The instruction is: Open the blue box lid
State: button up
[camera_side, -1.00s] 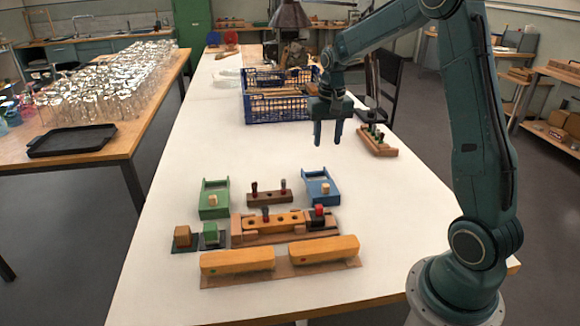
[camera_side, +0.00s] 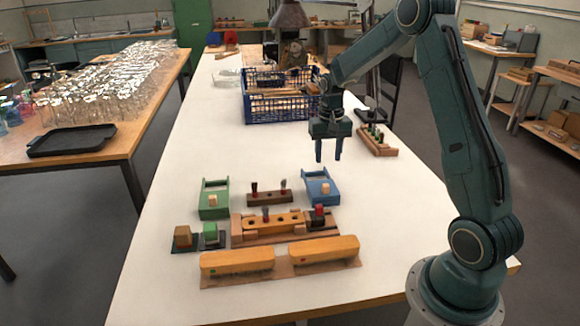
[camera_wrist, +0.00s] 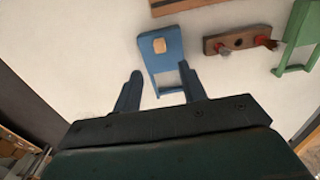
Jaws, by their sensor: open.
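The blue box (camera_side: 321,188) lies on the white table, right of a brown block. A pale wooden knob (camera_side: 325,187) sits on its blue lid. In the wrist view the blue box (camera_wrist: 164,62) shows with the knob (camera_wrist: 159,45) near one end and an open frame end toward my gripper. My gripper (camera_side: 329,160) points down above the table, behind the blue box, apart from it. Its two fingers (camera_wrist: 158,92) are apart with nothing between them. I cannot tell from here whether the lid is fully shut.
A green box (camera_side: 213,199) and a brown block with pegs (camera_side: 270,197) stand left of the blue box. A blue crate (camera_side: 262,108) and a peg rack (camera_side: 377,146) are behind.

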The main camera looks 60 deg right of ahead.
aim_at(326, 185)
notch_tip(326, 185, down, 10)
jog(key=shift+r, duration=0.1)
dwell(0.4)
grip_shut()
